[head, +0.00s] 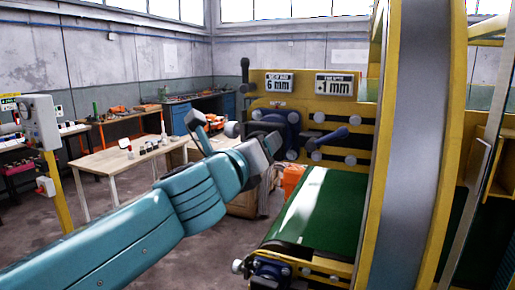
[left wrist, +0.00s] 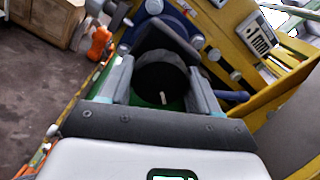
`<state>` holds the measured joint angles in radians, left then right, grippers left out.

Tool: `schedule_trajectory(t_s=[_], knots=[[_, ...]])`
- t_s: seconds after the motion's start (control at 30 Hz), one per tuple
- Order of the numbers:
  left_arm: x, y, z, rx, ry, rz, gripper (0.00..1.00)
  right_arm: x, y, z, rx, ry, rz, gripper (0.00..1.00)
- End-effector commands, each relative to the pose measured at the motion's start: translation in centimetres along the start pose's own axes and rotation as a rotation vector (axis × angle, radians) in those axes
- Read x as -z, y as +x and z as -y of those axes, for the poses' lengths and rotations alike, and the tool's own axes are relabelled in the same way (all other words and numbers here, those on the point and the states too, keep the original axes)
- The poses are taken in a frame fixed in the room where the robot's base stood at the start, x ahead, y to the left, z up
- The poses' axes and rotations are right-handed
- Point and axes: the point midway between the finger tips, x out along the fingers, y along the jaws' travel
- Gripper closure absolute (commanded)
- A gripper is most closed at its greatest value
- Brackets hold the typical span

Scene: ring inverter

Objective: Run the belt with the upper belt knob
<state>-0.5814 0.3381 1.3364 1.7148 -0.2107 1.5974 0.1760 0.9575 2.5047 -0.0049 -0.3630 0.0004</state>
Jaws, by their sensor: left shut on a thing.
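My left gripper (head: 272,146) reaches in from the left to the yellow machine's near side, above the far left of the green belt (head: 325,210). In the left wrist view, the left gripper (left wrist: 163,92) is shut on a black round knob (left wrist: 160,72), with a finger on each side of it. The knob has a short white mark on its face, pointing toward the lower part of that view. In the head view the knob is mostly hidden by the gripper. My right gripper is not in view.
A large yellow and grey ring frame (head: 415,150) rises at the right. A wooden table (head: 125,157) and a grey control box (head: 40,123) stand at the left.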

Motion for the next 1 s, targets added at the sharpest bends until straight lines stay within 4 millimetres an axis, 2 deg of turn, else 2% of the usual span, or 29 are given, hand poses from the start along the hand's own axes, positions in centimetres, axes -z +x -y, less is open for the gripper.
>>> schedule_trajectory(t_s=[0.27,0.3,0.33,0.37,0.63,0.73,0.87,1.0], knots=[[0.1,0.0,0.0,-0.001,0.000,-0.003,0.68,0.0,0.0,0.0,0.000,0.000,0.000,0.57],[0.1,0.0,0.0,-0.001,0.000,-0.003,0.28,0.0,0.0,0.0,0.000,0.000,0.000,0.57],[0.1,0.0,0.0,-0.001,0.001,-0.003,0.18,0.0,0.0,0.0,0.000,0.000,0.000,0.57],[0.1,0.0,0.0,-0.001,0.001,-0.002,0.13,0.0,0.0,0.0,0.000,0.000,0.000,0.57],[0.1,0.0,0.0,0.000,0.001,-0.001,0.13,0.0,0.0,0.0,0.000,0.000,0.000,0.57],[0.1,-0.6,0.0,0.000,0.001,0.000,0.13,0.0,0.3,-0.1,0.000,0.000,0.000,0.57],[0.2,-2.9,-0.1,0.002,0.001,0.002,0.13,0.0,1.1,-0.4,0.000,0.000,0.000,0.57],[0.1,-6.6,-0.1,0.002,0.000,0.002,0.13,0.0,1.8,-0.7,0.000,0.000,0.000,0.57]])
